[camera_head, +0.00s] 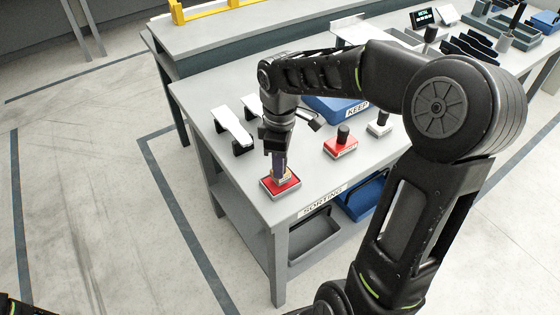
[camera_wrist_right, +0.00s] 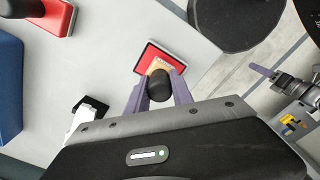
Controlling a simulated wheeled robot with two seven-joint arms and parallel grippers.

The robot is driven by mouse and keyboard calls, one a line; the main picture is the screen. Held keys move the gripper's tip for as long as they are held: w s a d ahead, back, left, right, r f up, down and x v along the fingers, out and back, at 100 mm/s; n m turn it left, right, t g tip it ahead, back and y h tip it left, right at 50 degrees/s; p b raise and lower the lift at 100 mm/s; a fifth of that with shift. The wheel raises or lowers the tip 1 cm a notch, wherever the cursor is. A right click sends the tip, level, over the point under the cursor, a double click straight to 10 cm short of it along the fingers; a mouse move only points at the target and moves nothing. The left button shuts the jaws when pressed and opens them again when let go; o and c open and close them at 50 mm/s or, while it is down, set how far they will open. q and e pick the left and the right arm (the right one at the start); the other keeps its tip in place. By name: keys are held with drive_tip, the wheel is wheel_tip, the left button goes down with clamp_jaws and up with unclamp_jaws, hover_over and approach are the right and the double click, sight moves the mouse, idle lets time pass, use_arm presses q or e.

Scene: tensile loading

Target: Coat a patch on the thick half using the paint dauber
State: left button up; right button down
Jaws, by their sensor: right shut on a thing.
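My right gripper (camera_head: 279,168) points down at the near left corner of the grey table. It also shows in the wrist view (camera_wrist_right: 158,92), its purple fingers shut on the black knob (camera_wrist_right: 159,85) of what looks like the paint dauber. A tan block shows beneath the knob, over a red pad (camera_head: 281,187) with a pale rim; whether they touch is unclear. Two white strips, one long (camera_head: 233,124) and one short (camera_head: 252,105), rest on black supports to the left; which is the thick half is unclear. My left gripper (camera_wrist_right: 283,82) shows partly in the wrist view, its opening unclear.
A red block with a black handle (camera_head: 341,147) and a white one (camera_head: 380,125) stand to the right. A blue KEEP bin (camera_head: 335,108) is behind. Grey and blue bins sit under the SORTING edge (camera_head: 322,201). Racks and a display (camera_head: 425,18) stand at the back right.

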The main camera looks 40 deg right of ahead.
drive_tip(key=shift+f+b, duration=0.35)
drive_tip(key=shift+f, duration=0.15)
idle(0.4)
drive_tip(key=shift+f, duration=0.1)
idle(1.2)
drive_tip(key=shift+s, duration=0.1)
wheel_tip(320, 180, up, 7)
drive_tip(key=p, duration=0.5)
drive_tip(key=shift+p, duration=0.4)
idle(0.5)
